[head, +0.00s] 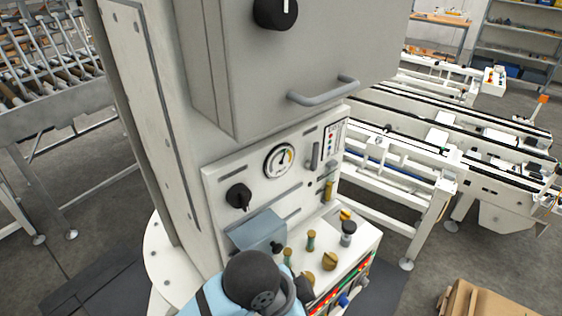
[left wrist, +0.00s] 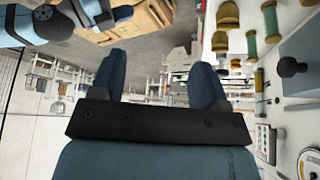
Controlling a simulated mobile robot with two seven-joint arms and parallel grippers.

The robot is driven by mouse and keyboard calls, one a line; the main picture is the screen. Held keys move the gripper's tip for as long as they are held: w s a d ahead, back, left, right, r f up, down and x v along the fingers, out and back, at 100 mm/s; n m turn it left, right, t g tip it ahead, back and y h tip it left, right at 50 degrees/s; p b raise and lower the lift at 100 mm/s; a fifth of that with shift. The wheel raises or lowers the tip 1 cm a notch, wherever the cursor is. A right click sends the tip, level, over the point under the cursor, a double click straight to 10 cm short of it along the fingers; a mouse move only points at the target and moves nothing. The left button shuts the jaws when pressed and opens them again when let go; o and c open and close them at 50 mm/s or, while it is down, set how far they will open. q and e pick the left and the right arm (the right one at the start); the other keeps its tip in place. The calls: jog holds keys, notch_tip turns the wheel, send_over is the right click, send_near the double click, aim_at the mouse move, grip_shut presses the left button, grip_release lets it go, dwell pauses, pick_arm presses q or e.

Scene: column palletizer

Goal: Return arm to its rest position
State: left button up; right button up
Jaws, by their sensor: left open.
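My left gripper (left wrist: 160,62) shows in the left wrist view with its two blue fingers spread apart and nothing between them. In the head view a light-blue arm of mine with a dark round joint (head: 252,280) is at the bottom centre, in front of the control panel (head: 230,178). No gripper fingers can be made out there. In the left wrist view, which looks upside down, panel knobs and posts are along the right side, to the side of the open fingers. Blue and dark arm parts of mine show at the top left.
The grey column cabinet with a handle (head: 322,92) rises close in front. The panel's ledge carries a yellow knob (head: 329,261) and several posts. A conveyor (head: 400,160) lies to the right, a roller conveyor (head: 50,60) at left. A cardboard box (head: 480,300) is at bottom right.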

pick_arm(q)
jog(key=s+a+f+n+t+y, duration=0.1)
jog(key=s+a+f+n+y, duration=0.2)
jog(key=a, duration=0.7)
jog(key=s+a+f+n, duration=0.35)
jog(key=a+n, duration=0.25)
jog(key=a, duration=0.4)
jog(key=s+a+f+n+t+y, duration=0.1)
jog(key=s+a+f+n+y, duration=0.2)
jog(key=a, duration=0.7)
jog(key=w+d+f+t+h, duration=0.2)
jog(key=w+d+f+t, duration=0.1)
jog(key=f, duration=0.3)
jog(key=w+d+f+t+h, duration=0.1)
jog(key=w+d+f+t, duration=0.1)
jog(key=f, duration=0.4)
jog(key=shift+w+d+f+t+h, duration=0.4)
jog(key=shift+d+t, duration=0.45)
jog(key=shift+t, duration=0.45)
